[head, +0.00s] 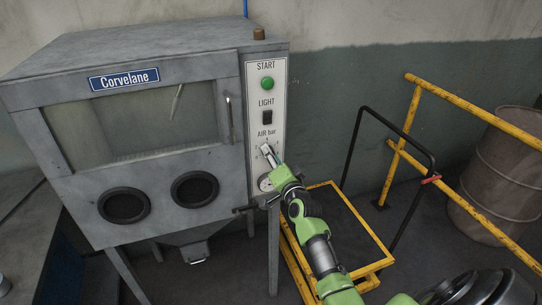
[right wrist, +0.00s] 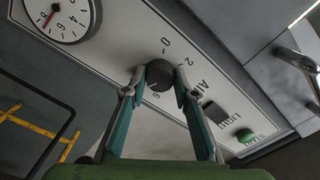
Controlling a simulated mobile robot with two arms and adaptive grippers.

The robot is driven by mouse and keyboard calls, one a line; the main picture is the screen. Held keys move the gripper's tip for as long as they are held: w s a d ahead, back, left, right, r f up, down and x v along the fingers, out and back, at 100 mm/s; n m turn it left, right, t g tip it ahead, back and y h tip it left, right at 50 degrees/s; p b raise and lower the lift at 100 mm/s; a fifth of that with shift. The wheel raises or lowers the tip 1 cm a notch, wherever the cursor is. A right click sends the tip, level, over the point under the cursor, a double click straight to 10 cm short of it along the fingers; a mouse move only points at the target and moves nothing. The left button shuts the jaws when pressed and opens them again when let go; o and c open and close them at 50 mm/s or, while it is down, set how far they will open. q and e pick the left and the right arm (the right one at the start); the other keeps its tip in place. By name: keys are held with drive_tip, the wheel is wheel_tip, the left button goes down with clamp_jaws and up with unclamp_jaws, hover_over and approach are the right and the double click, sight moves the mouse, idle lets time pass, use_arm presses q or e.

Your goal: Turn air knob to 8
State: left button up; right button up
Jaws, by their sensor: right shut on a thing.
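The air knob (right wrist: 160,75) is a dark round knob on the white control panel under the label AIR bar. In the right wrist view, my right gripper (right wrist: 159,78) has one finger on each side of it and is shut on it. The scale figures 0 and 2 show beside the knob, and a 6 shows near its lower edge. I cannot make out where the pointer stands. In the head view, my right gripper (head: 268,154) reaches the panel below the AIR bar label and hides most of the knob. My left gripper is not in view.
A round gauge (right wrist: 58,18) with a red needle sits beside the knob. The green START button (head: 267,83) and black LIGHT switch (head: 267,117) are above it. The grey Corvelane cabinet (head: 228,160) stands left; a yellow-framed cart (head: 375,264) and yellow railing (head: 470,103) stand right.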

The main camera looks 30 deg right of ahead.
drive_tip(key=shift+f+m, duration=0.1)
drive_tip(key=shift+m, duration=0.4)
drive_tip(key=o, duration=1.1)
drive_tip(key=v, duration=1.2)
drive_tip(key=shift+s, duration=0.1)
